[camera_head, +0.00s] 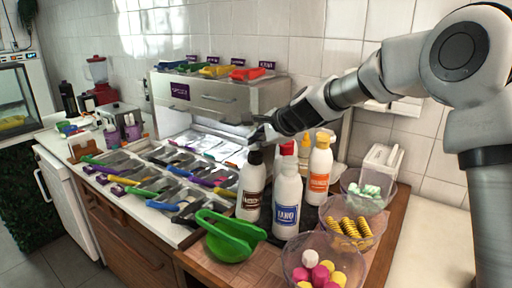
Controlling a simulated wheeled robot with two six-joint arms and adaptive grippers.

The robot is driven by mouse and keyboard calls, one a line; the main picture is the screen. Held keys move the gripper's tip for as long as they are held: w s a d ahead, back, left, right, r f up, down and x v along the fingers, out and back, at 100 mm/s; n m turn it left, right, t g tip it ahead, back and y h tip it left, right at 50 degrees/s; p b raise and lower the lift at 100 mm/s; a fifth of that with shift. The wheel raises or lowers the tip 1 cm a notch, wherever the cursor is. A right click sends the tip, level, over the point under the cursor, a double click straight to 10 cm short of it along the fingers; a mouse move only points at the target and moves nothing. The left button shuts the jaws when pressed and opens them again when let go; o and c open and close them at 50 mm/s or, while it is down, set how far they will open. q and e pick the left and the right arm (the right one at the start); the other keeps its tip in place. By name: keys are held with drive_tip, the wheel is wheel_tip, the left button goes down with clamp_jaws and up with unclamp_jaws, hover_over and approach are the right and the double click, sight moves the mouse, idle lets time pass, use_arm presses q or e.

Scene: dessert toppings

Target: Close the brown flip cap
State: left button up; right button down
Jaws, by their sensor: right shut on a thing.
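The bottle with the brown label (250,195) stands upright in the bottle group on the counter. Its dark brown flip cap (255,158) is at the top, directly below my right gripper. My right gripper (257,134) reaches in from the right, shut at the top of this cap. The gripper covers the upper part of the cap, so the lid's exact position is hidden. My left gripper is not in view.
A white-capped bottle with a blue label (287,205) stands close in front. An orange-labelled bottle (319,172) and a red cap (287,148) are close to the right. A steel dispenser (215,100) stands behind.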

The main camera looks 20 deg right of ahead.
drive_tip(key=shift+f, duration=0.1)
drive_tip(key=c, duration=1.1)
unclamp_jaws()
drive_tip(key=shift+d, duration=0.1)
drive_tip(key=v, duration=0.7)
drive_tip(key=shift+s, duration=0.1)
